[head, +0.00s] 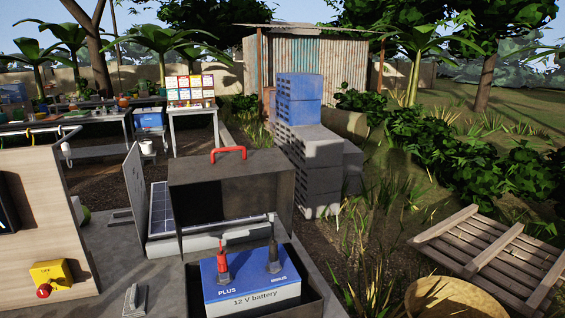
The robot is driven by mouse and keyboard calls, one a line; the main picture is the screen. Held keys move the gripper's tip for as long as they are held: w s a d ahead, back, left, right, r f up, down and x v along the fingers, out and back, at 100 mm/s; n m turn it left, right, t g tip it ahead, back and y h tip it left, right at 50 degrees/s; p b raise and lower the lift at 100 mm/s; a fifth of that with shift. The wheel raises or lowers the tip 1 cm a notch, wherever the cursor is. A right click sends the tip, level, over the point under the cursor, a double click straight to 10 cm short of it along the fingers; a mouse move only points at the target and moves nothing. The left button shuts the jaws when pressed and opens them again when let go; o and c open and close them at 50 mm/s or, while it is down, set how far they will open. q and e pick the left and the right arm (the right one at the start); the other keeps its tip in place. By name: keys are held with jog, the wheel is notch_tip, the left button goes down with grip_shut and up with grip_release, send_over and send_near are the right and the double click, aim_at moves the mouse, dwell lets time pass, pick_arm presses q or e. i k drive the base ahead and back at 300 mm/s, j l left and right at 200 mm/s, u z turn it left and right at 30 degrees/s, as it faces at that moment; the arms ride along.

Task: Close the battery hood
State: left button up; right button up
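The battery hood (232,193) is a dark grey box lid with a red handle (228,151) on its top edge. It stands raised and open behind the battery box. The box's dark rim (312,309) surrounds a blue and white 12 V battery (252,288). A red clamp (222,265) sits on the PLUS side and a black clamp (273,258) on the MINUS side. Neither of my grippers shows in the head view.
A wooden panel (36,205) with a yellow switch box (51,273) stands at the left. A solar panel (160,207) is behind the hood. Grey crates (315,165) are stacked to its right. A wooden pallet (480,240) and a woven basket (450,298) lie at the right.

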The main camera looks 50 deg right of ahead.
aim_at(213, 187)
jog(key=z, duration=1.2)
